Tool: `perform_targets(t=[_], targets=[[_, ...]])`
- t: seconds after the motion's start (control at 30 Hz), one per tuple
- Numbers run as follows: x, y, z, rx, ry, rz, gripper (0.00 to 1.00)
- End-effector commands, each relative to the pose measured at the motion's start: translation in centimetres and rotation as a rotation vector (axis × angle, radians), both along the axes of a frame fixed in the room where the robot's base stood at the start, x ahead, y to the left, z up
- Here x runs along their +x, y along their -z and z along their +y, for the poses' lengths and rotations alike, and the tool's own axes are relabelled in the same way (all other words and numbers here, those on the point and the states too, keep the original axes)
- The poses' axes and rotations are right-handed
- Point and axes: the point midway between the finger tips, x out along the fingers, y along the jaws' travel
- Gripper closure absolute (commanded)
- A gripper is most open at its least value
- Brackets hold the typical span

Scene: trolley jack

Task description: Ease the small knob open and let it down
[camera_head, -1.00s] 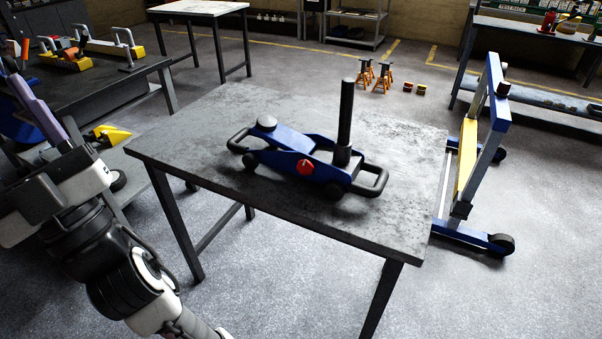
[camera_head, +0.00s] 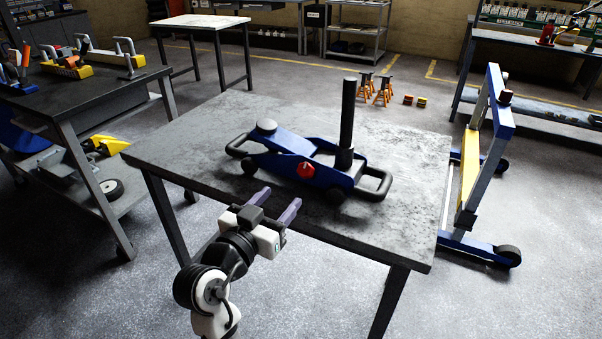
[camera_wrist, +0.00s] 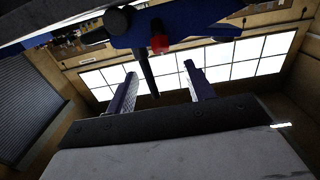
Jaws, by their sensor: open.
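The blue trolley jack (camera_head: 285,150) stands on the grey metal table in the head view. Its small red knob (camera_head: 306,169) is on the side that faces me, and a black handle post (camera_head: 347,115) rises upright at its right end. The saddle pad (camera_head: 266,127) is at the left end. My gripper (camera_head: 278,203) is open and empty at the table's near edge, below and left of the knob, apart from it. In the wrist view the two fingers (camera_wrist: 160,85) are spread, with the red knob (camera_wrist: 159,43) beyond them near the top.
The table top (camera_head: 400,210) is bare around the jack. A blue and yellow wheeled frame (camera_head: 478,165) stands close to the table's right. A tool bench (camera_head: 90,85) is at the left, and orange jack stands (camera_head: 375,88) stand on the floor behind.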

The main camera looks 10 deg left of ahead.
Motion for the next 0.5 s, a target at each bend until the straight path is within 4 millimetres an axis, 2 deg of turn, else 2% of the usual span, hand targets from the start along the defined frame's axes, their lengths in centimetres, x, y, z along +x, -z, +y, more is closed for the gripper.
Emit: perform_targets(t=[0.1, 0.3, 0.5], targets=[[2.6, -0.3, -1.0, 0.000, 0.004, 0.000, 0.47], [6.4, -0.2, -2.3, -0.001, 0.001, 0.000, 0.47], [8.9, -0.2, -3.1, 0.000, -0.001, -0.001, 0.47]])
